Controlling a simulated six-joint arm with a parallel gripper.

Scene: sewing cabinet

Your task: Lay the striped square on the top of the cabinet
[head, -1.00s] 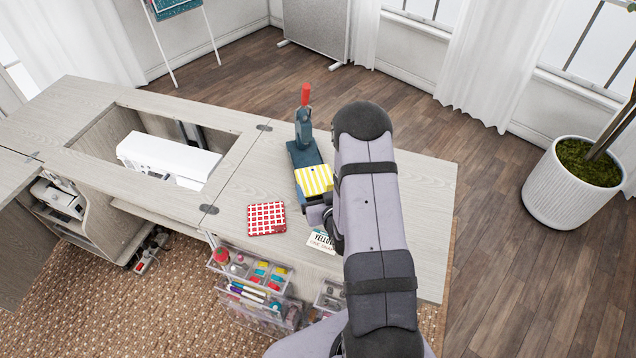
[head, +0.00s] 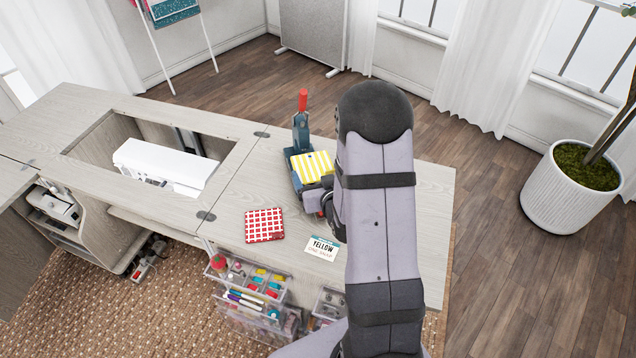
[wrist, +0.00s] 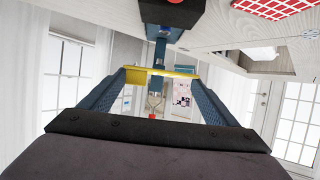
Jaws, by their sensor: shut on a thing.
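In the wrist view the square (wrist: 165,72) is edge-on, a thin yellow band between the two blue fingers. My gripper is shut on it, and my forearm hides part of the gripper and the tabletop. The cabinet top (head: 246,192) is pale wood, with bare wood left of the press.
The blue press (head: 300,135) has an upright red handle. A red-and-white checked square (head: 264,225) and a card reading "YELLOW ONE SNAP" (head: 322,248) lie nearer the front edge. A white sewing machine (head: 165,165) sits in the cabinet opening. Drawers of notions (head: 255,290) hang at the front.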

